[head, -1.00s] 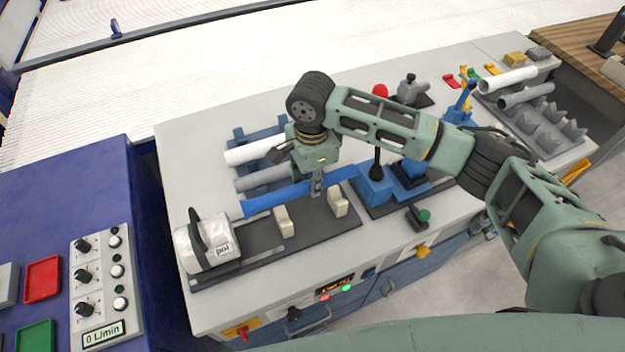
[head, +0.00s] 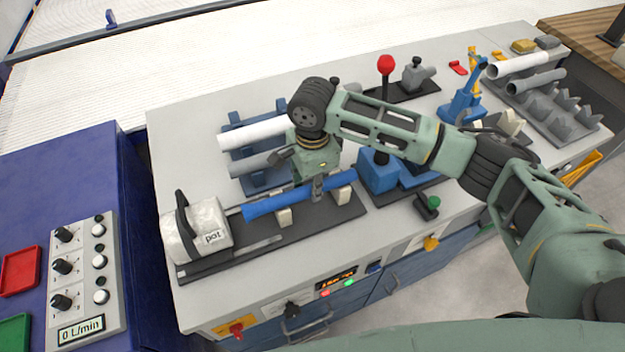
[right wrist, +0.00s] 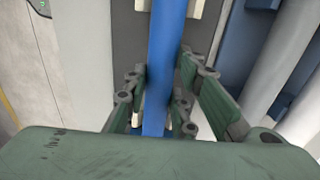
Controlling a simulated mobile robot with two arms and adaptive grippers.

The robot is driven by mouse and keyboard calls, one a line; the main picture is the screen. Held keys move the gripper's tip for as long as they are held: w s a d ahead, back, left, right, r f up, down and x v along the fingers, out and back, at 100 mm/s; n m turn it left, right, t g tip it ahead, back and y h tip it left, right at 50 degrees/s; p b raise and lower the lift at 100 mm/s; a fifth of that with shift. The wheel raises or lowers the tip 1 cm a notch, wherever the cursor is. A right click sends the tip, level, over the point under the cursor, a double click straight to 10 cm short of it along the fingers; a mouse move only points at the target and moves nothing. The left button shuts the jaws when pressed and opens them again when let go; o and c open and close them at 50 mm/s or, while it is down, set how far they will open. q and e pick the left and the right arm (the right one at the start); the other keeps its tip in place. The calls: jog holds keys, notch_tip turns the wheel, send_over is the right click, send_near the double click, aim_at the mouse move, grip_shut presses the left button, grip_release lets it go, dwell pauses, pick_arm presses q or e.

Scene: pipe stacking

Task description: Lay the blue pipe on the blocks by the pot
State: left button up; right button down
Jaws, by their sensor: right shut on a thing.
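The blue pipe (head: 270,204) lies over the two cream blocks (head: 284,217) on the dark base plate (head: 245,250). I cannot tell whether it touches both blocks. Its left end points toward the white pot (head: 198,232), apart from it. My right gripper (head: 318,190) points down and is shut on the pipe between the blocks. In the right wrist view the blue pipe (right wrist: 167,50) runs between the fingers of the right gripper (right wrist: 160,103). My left gripper does not show.
A blue rack behind holds a white pipe (head: 255,132) and a grey pipe (head: 247,164). A grey notched rack (head: 550,112) with pipes is at the far right.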

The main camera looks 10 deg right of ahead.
jog(key=c, duration=1.4)
grip_release()
notch_tip(320, 180, up, 12)
